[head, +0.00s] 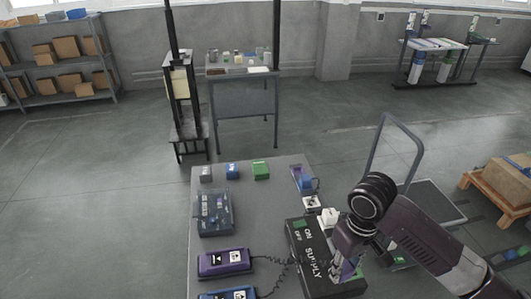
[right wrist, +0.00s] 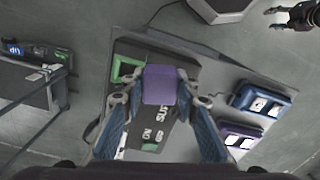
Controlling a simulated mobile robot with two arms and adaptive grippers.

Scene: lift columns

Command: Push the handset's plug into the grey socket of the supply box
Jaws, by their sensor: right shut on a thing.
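The black supply box (head: 312,262), lettered ON, OFF and SUPPLY, lies on the table's right side; it also shows in the right wrist view (right wrist: 148,118). My right gripper (head: 346,262) is over its near end. In the right wrist view the blue-padded fingers (right wrist: 160,92) are shut on a purple plug (right wrist: 160,84), above the box beside a green-rimmed socket (right wrist: 124,69). I cannot make out the grey socket or whether the plug touches the box. The purple handset (head: 225,262) lies to the left with a coiled dark cord. My left gripper (right wrist: 283,17) appears open, clear of the table.
A blue handset (head: 228,293) lies in front of the purple one. A dark transparent case (head: 213,214) and small grey, blue and green blocks (head: 261,170) stand farther back on the grey table (head: 262,214). A white-topped block (head: 328,216) sits by the supply box's far end.

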